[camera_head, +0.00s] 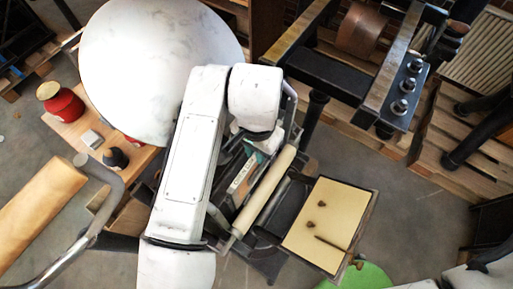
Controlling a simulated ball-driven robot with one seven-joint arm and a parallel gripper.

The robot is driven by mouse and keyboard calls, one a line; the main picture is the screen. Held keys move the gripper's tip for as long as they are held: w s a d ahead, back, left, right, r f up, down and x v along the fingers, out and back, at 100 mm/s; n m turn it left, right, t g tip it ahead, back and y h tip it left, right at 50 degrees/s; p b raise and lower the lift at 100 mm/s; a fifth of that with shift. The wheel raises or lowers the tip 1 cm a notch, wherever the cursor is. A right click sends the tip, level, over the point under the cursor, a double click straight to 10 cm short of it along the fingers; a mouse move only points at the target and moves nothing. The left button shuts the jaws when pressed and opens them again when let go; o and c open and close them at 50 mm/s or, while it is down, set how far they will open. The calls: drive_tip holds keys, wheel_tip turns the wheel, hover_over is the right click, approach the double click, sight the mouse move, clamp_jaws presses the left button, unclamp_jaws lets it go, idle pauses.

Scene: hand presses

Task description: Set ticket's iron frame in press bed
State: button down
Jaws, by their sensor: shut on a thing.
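My gripper (257,152) is at the end of my white arm, over the hand press near the middle of the view. Its fingers are mostly hidden by the wrist. It is shut on a narrow framed piece with brown and pale strips (242,174), which looks like the ticket's iron frame. The piece lies at a slant just left of a long cream roller (265,194). The dark press (286,212) is beneath it. My arm hides much of the press bed, so I cannot tell whether the frame touches it.
A cream board (340,205) with small dark items sits right of the press. A wooden table (88,128) with a red pot (60,103) stands at left. A large iron press (345,86) stands at upper right. A metal-handled roll (38,205) is at lower left.

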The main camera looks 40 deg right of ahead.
drive_tip(key=shift+f, duration=0.3)
idle(0.7)
drive_tip(key=c, duration=1)
unclamp_jaws()
drive_tip(key=shift+o, duration=0.4)
drive_tip(key=shift+r, duration=0.2)
drive_tip(key=shift+r+p, duration=1.7)
drive_tip(key=shift+r, duration=0.4)
drive_tip(key=shift+s, duration=0.1)
drive_tip(key=s+d+r+p, duration=0.2)
drive_tip(key=s+r+p, duration=0.1)
drive_tip(key=s, duration=0.4)
drive_tip(key=shift+s+d+r, duration=0.2)
drive_tip(key=shift+d+r, duration=0.05)
drive_tip(key=shift+r, duration=0.25)
